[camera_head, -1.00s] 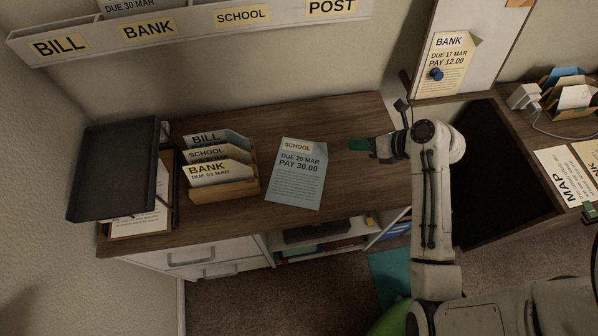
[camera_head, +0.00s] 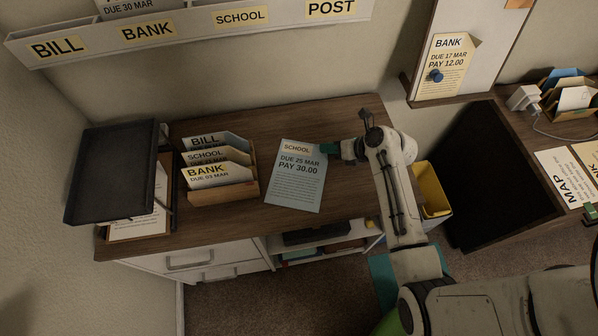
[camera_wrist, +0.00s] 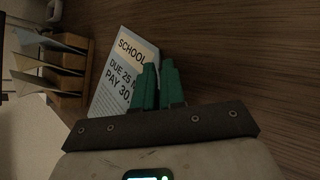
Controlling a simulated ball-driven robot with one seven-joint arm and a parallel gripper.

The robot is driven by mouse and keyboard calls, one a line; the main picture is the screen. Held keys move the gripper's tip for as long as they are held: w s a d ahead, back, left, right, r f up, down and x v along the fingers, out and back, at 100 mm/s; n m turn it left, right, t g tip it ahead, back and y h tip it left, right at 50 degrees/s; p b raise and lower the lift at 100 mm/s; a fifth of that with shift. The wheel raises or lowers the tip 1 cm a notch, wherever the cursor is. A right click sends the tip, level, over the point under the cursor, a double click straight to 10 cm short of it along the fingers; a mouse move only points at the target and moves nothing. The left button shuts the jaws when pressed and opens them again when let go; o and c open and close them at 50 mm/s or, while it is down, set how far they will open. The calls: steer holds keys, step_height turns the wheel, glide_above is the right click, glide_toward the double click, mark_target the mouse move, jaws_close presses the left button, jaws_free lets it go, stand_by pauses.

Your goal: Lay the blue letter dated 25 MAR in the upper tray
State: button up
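The blue letter (camera_head: 297,178), marked SCHOOL, DUE 25 MAR, PAY 30.00, lies flat on the wooden desk top, right of the letter rack. In the wrist view the letter (camera_wrist: 112,95) shows left of and behind my fingers. My gripper (camera_head: 331,150) is at the letter's upper right edge. In the wrist view its green fingers (camera_wrist: 158,75) stand a little apart, with nothing clearly between them. Whether they touch the letter I cannot tell. The upper tray (camera_head: 110,175) is dark, at the desk's left end, and looks empty. Papers show below it.
A wooden rack (camera_head: 225,190) of upright letters stands between tray and blue letter. A wall holder (camera_head: 190,30) with labelled slots hangs behind. A yellow bin (camera_head: 431,190) stands right of the desk. Desk top around the blue letter is clear.

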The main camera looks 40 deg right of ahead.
steer(key=shift+w, duration=0.1)
jaws_close()
